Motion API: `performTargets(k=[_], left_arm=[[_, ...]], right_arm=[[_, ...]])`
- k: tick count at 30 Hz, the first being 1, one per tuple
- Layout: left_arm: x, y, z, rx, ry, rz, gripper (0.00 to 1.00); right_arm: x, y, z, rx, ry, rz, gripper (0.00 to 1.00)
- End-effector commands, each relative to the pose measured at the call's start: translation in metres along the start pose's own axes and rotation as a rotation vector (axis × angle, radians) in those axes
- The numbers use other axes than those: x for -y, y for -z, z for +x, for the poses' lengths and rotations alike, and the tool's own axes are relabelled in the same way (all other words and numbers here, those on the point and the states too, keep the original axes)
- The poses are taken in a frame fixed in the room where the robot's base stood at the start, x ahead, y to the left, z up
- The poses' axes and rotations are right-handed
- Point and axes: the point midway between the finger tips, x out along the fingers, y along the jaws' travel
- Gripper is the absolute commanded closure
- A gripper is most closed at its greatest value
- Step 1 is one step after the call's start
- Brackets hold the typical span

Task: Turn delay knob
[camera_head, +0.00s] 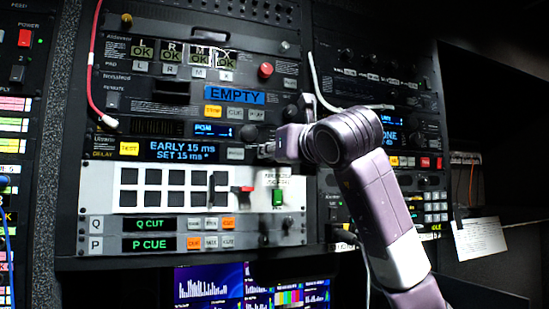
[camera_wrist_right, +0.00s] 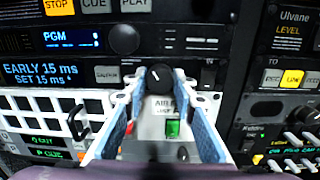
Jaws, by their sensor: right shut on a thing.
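The delay unit's display (camera_head: 183,150) reads "EARLY 15 ms" and "SET 15 ms"; it also shows in the right wrist view (camera_wrist_right: 40,74). The delay knob (camera_wrist_right: 159,78) is a round black knob with a light pointer line tilted up to the left. My right gripper (camera_wrist_right: 158,82) is shut on this knob, with one fingertip on each side. In the head view my right gripper (camera_head: 268,148) reaches the panel from the right and hides most of the knob. My left gripper is not in view.
Another black knob (camera_wrist_right: 123,39) sits just above, beside the PGM display (camera_wrist_right: 72,39). Below are a green switch (camera_head: 278,197), a red lever (camera_head: 243,189) and a white panel of dark squares (camera_head: 128,198). A red cable (camera_head: 91,75) hangs at left, a white cable (camera_head: 316,78) above my arm.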

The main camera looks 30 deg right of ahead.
Motion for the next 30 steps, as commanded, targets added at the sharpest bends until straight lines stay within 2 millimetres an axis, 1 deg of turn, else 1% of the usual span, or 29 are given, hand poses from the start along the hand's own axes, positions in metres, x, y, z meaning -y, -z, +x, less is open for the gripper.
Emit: performTargets(k=[16, 17, 21, 22, 27, 30], left_arm=[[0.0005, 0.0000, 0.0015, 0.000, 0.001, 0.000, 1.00], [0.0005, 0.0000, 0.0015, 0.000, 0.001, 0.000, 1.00], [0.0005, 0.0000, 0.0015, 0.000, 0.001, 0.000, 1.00], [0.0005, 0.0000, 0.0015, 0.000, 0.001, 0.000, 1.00], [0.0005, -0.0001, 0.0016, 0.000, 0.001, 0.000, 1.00], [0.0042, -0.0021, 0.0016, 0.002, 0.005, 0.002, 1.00]], right_arm=[[0.0003, -0.0013, -0.0004, 0.004, 0.001, 0.027, 0.99], [0.0003, -0.0013, -0.0004, 0.004, 0.001, 0.027, 0.74], [0.0003, -0.0011, -0.0003, 0.003, 0.001, 0.026, 0.59], [0.0003, -0.0010, -0.0003, 0.003, 0.001, 0.026, 0.58], [0.0003, -0.0006, -0.0002, 0.002, 0.002, 0.026, 0.58], [0.0003, -0.0006, -0.0012, 0.002, 0.001, 0.026, 0.58]])
